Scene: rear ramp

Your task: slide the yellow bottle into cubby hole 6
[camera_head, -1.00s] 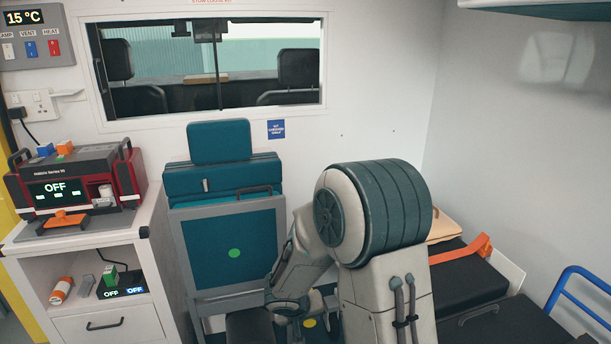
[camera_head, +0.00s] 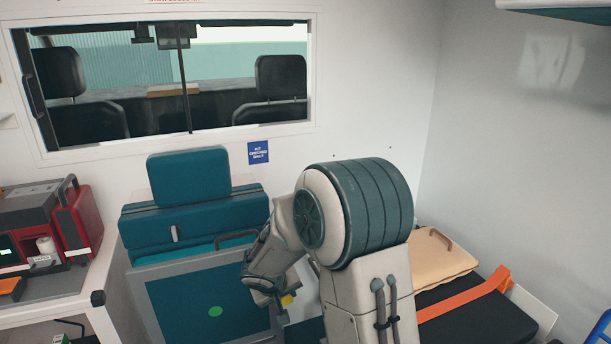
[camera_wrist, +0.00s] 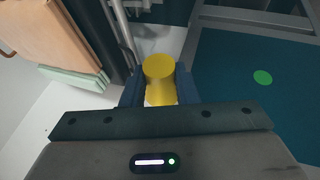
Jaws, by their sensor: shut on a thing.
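The yellow bottle (camera_wrist: 159,68) is between the two dark fingers of my gripper (camera_wrist: 159,90) in the wrist view, with its round yellow end toward the camera. My gripper is shut on it. In the head view, a small yellow part of the bottle (camera_head: 287,300) shows beside my wrist, in front of the teal seat unit. The fingers are mostly hidden there by my arm. No cubby hole shows in either view.
The teal seat (camera_head: 190,180) with a framed panel and green dot (camera_head: 215,311) stands left of my arm. A counter (camera_head: 98,298) with a red device (camera_head: 78,224) is at far left. A black stretcher with an orange strap (camera_head: 465,294) and a tan board (camera_head: 445,258) lies at right.

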